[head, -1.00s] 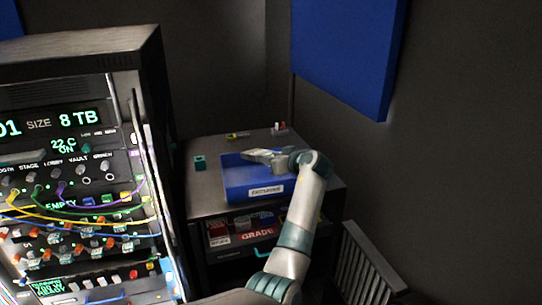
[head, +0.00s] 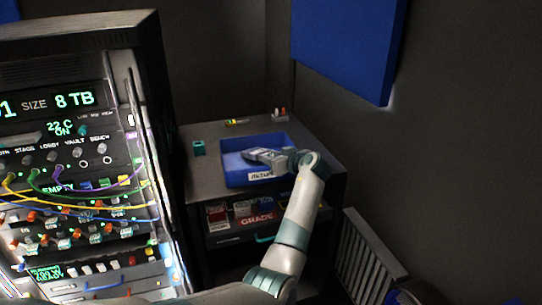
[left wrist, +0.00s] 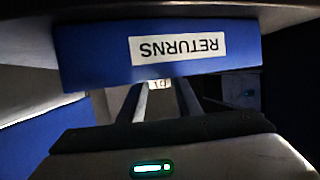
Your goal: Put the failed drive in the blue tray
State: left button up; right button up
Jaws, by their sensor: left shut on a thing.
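The blue tray (head: 232,178) stands on the dark cabinet beside the rack. Its front label reads RETURNS in the left wrist view (left wrist: 90,55), upside down there. My left gripper (head: 257,155) reaches in from the right side of the tray and is over its inside in the head view. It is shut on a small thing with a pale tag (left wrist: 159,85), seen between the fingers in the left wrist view. This is likely the drive, but most of it is hidden. I cannot tell whether it touches the tray floor. My right gripper is not in view.
The rack (head: 80,150) with cables and a display stands at left. The cabinet top (head: 200,175) also carries a teal block (head: 198,148) and small items at the back. An open shelf marked GRADE (head: 257,218) is below the tray. A ribbed grey panel (head: 362,260) stands at right.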

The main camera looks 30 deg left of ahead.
pick_arm(q)
jog(key=shift+f, duration=0.2)
jog(key=o, duration=1.1)
jog(key=shift+o, duration=0.3)
